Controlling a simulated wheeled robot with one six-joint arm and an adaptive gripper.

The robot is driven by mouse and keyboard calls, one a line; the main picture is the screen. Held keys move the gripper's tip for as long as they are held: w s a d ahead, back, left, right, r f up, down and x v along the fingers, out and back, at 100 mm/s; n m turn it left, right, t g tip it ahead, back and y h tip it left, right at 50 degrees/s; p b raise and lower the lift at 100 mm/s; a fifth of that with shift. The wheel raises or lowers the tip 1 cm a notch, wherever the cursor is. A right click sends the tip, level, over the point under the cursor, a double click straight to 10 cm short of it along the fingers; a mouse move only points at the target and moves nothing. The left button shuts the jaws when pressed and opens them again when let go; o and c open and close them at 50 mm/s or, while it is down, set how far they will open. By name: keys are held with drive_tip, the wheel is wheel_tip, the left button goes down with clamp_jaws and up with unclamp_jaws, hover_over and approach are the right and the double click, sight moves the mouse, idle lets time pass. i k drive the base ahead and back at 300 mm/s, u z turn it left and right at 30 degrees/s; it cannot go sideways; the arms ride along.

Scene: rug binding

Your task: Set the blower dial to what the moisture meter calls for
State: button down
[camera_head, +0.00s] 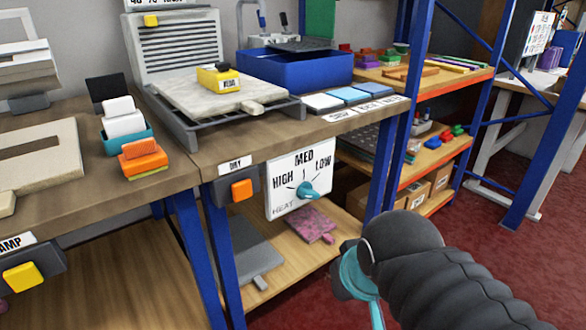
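An orange button (239,190) marked DRY is left of the dial. A yellow button (23,277) is at lower left. A blue rack post (391,160) stands right of the dial. Boards lie on the shelf below. Red floor (480,255) is open at right.

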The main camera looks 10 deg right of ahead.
sight(304, 192)
drive_tip(key=z, duration=1.6)
drive_tip(key=i, duration=0.65)
drive_tip(key=u, duration=1.25)
